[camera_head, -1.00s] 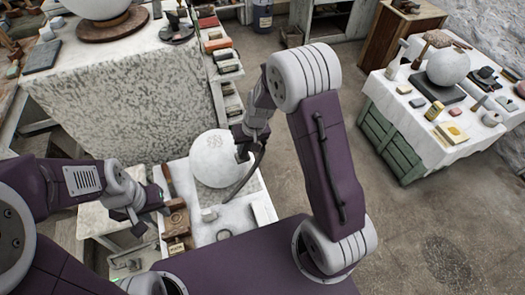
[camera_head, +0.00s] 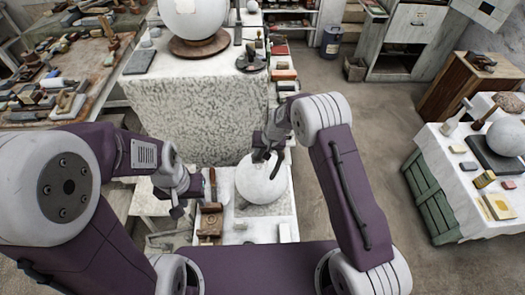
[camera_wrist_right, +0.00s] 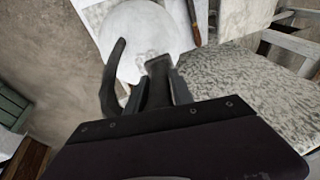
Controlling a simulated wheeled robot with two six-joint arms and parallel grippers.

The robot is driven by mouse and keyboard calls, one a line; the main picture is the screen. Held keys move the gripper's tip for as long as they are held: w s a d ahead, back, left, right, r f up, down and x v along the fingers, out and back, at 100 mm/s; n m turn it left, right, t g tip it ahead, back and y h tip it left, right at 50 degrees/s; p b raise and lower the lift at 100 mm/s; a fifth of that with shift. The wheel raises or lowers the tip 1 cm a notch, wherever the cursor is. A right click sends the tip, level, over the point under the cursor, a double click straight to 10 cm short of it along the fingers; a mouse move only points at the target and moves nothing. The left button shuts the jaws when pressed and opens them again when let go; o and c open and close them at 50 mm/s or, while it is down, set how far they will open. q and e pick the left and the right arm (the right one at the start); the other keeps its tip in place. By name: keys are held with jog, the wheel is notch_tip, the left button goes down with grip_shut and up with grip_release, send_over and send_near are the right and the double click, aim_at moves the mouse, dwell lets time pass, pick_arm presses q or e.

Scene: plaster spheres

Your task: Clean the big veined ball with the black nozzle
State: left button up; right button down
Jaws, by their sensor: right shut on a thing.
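A big pale ball (camera_head: 258,184) sits on a small white-topped table in front of me. It also shows in the right wrist view (camera_wrist_right: 128,38), with grey markings on its surface. My right gripper (camera_head: 264,152) is above the ball's upper right side. It is shut on the black nozzle (camera_wrist_right: 158,84), which points at the ball; a curved dark hose (camera_wrist_right: 112,75) hangs beside it. I cannot tell whether the nozzle touches the ball. My left gripper (camera_head: 178,208) is left of the ball, beside the table; its finger opening is unclear.
A brown wooden block (camera_head: 210,219) and a wooden-handled tool (camera_head: 212,184) lie left of the ball. A larger ball (camera_head: 194,18) stands on a round base on the back table. Another ball (camera_head: 508,137) is on the right table. Open floor lies between the tables.

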aim_at(262, 161)
jog(key=shift+w+d+f+b, duration=0.15)
jog(key=shift+f+b, duration=0.25)
jog(key=shift+f, duration=0.35)
jog(key=shift+w+d+f+b, duration=0.1)
jog(key=shift+f+b, duration=0.3)
jog(key=shift+f, duration=0.35)
jog(key=shift+f+b, duration=0.5)
jog(key=shift+b, duration=0.05)
jog(key=shift+f+b, duration=0.35)
jog(key=shift+s+r, duration=0.1)
jog(key=shift+s, duration=0.35)
jog(key=shift+s+b, duration=0.3)
jog(key=shift+b, duration=0.25)
jog(key=shift+f, duration=0.25)
